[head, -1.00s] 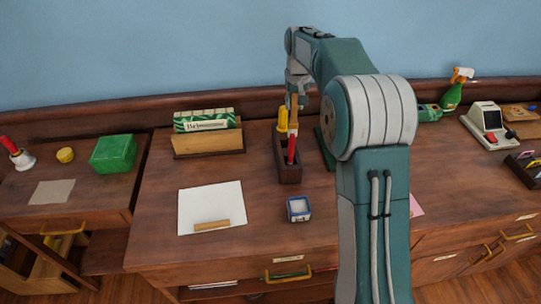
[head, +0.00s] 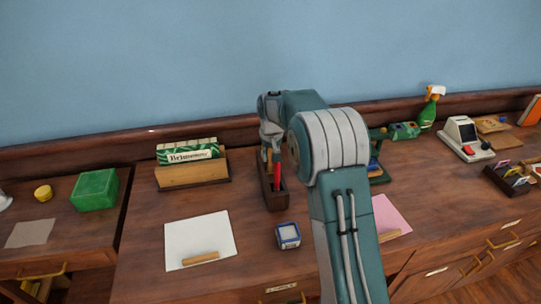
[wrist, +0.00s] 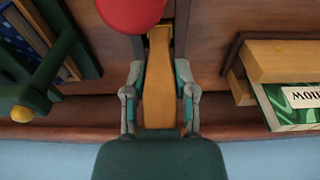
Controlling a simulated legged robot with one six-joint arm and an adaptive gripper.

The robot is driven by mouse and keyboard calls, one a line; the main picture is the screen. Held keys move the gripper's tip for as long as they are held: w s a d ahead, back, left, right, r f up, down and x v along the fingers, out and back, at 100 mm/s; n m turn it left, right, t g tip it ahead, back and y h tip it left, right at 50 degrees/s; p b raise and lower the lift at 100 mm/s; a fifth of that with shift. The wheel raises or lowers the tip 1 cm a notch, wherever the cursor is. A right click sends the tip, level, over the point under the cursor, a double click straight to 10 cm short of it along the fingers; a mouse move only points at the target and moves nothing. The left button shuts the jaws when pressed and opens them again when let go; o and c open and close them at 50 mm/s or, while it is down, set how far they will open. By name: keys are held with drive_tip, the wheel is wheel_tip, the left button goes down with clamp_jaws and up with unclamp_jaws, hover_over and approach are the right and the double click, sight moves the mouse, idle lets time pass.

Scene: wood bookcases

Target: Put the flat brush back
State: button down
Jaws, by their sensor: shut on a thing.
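The flat brush, with its tan wooden handle (wrist: 158,98), stands between the two fingers of my gripper (wrist: 160,78) in the wrist view. My gripper is shut on this handle. In the head view my gripper (head: 268,140) is low over the dark wooden holder (head: 276,200). A red-handled tool (head: 277,170) stands upright in the holder; its round red top (wrist: 132,12) shows beside the brush in the wrist view. The brush's lower end is hidden, so I cannot tell how deep in the holder it is.
A wooden card rack (head: 192,174) with a green-and-white box stands left of the holder. White paper (head: 200,238) and a small blue-and-white box (head: 288,235) lie in front. A dark green stand (head: 379,172) is close on the right.

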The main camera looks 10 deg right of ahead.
drive_tip(key=shift+c, duration=2.1)
unclamp_jaws()
drive_tip(key=shift+d, duration=0.1)
wheel_tip(320, 180, up, 11)
drive_tip(key=s, duration=0.1)
drive_tip(key=s+r+t, duration=0.1)
drive_tip(key=s+r, duration=0.8)
drive_tip(key=s, duration=0.2)
drive_tip(key=s+f+t, duration=0.1)
drive_tip(key=s, duration=1.2)
drive_tip(key=s+f+t, duration=0.2)
drive_tip(key=s, duration=1.2)
drive_tip(key=shift+f, duration=0.25)
